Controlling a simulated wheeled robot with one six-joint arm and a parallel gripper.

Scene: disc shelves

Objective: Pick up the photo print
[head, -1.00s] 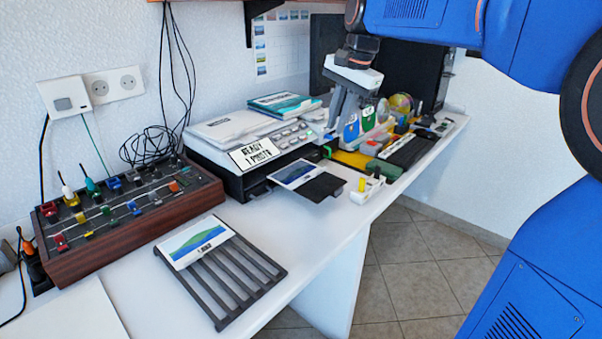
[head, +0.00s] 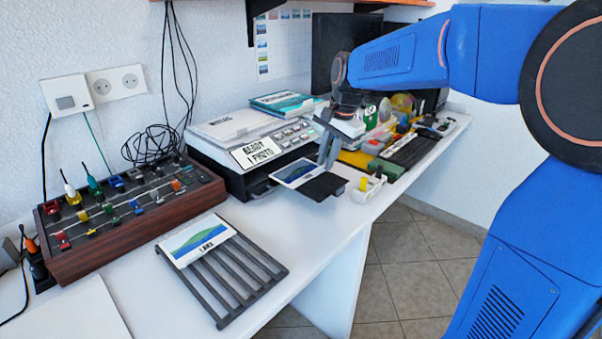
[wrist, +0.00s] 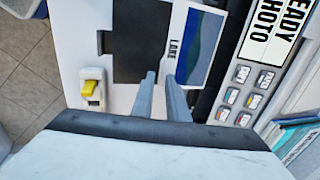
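The photo print (head: 297,173), a white-bordered lake picture, lies on the dark output tray (head: 325,187) of the printer. In the wrist view the print (wrist: 200,48) reads "LAKE" and sits at the right of the dark tray plate (wrist: 138,45). My gripper (head: 327,163) points down at the print's right side in the head view. In the wrist view the gripper (wrist: 160,77) is open with a narrow gap and empty. One fingertip is close to the print's edge; I cannot tell whether it touches.
Another lake print (head: 198,241) lies on a slatted dark rack (head: 245,275) in front. The printer (head: 245,150) stands behind the tray. A wooden control box (head: 130,215) stands left.

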